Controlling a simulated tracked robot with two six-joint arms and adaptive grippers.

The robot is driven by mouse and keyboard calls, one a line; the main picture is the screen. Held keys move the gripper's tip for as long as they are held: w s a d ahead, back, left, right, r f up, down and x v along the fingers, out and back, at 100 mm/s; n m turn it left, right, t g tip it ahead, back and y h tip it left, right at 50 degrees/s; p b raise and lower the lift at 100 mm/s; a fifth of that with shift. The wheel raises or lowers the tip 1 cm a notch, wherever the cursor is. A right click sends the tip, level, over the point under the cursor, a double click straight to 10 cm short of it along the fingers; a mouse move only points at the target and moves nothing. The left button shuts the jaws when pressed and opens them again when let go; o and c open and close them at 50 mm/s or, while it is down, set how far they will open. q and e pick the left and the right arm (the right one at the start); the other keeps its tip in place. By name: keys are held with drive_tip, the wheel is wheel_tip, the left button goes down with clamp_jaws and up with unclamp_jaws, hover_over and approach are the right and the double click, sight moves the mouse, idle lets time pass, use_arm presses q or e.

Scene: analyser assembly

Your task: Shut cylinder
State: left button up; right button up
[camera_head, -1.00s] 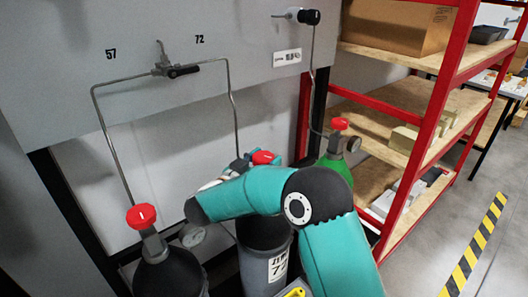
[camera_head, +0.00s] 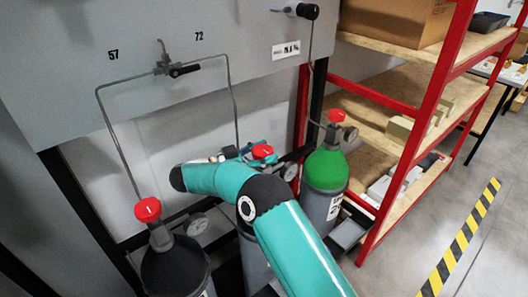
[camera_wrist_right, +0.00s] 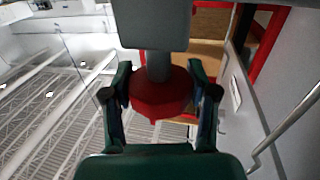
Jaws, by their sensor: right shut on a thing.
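Three gas cylinders stand below a grey panel in the head view. The middle cylinder (camera_head: 254,262) has a red valve knob (camera_head: 262,151), and my right arm crosses in front of its upper part. My right gripper is partly hidden behind my arm there. In the right wrist view, my right gripper (camera_wrist_right: 160,93) is shut on the red knob (camera_wrist_right: 160,100), one finger on each side. The left cylinder (camera_head: 175,272) has a dark top and a red knob (camera_head: 147,209). The right cylinder (camera_head: 326,170) has a green top and a red knob (camera_head: 336,116). My left gripper is not in view.
The panel (camera_head: 120,25) carries thin pipes, a black-handled valve (camera_head: 184,71) and the numbers 57 and 72. A red-framed shelf (camera_head: 415,140) with boxes stands close to the right of the green cylinder. The floor beyond the yellow-black strip (camera_head: 465,235) is clear.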

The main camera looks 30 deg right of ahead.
sight(264, 148)
drive_tip(key=shift+r, duration=0.1)
drive_tip(key=o, duration=1.2)
wheel_tip(264, 148, up, 10)
drive_tip(key=shift+f, duration=0.1)
